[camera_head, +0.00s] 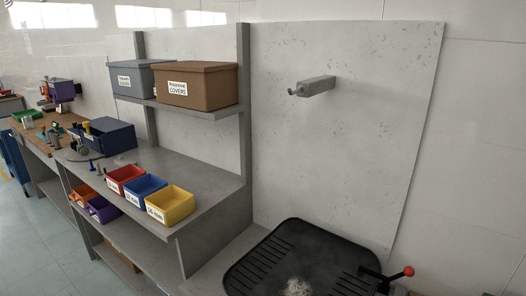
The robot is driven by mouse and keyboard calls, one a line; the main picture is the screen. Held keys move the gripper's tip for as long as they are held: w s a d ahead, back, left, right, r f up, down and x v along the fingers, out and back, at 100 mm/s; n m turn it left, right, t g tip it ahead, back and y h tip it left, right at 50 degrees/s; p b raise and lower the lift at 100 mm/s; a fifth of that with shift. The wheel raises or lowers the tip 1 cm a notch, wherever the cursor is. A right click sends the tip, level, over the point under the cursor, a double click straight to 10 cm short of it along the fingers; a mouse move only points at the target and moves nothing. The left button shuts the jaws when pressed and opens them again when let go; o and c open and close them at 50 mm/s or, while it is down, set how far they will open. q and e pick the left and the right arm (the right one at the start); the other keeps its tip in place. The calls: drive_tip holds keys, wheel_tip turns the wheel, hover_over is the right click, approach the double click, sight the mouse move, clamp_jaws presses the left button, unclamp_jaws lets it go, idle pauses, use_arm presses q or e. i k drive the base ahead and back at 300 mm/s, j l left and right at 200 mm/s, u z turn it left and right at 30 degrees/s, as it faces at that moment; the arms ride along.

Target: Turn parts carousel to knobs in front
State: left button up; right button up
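A small grey round base (78,154) with upright small parts on it shows on the bench at the left, beside a dark blue open bin (112,137). It may be the parts carousel, but it is too small to tell which parts face front. Small dark and blue upright pieces (92,166) stand near its front edge; I cannot tell whether they are knobs. Neither of my grippers shows in the head view.
Red (125,175), blue (145,187) and yellow (170,203) bins line the bench front. Orange (84,194) and purple (103,210) bins sit lower. Grey (140,80) and brown (197,84) boxes stand on a shelf. A black tray (250,262) and red-knobbed lever (407,271) are lower right.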

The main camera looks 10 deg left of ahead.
sight(96, 150)
drive_tip(key=i+j, duration=0.1)
drive_tip(key=j, duration=0.3)
drive_tip(key=i+j, duration=0.1)
drive_tip(key=j, duration=0.3)
drive_tip(key=i+j, duration=0.15)
drive_tip(key=j, duration=0.25)
drive_tip(key=i+j, duration=0.1)
drive_tip(key=j, duration=0.25)
drive_tip(key=i+j, duration=0.1)
drive_tip(key=j, duration=0.3)
drive_tip(key=i+j, duration=0.1)
drive_tip(key=j, duration=0.3)
drive_tip(key=i+j, duration=0.15)
drive_tip(key=j, duration=0.25)
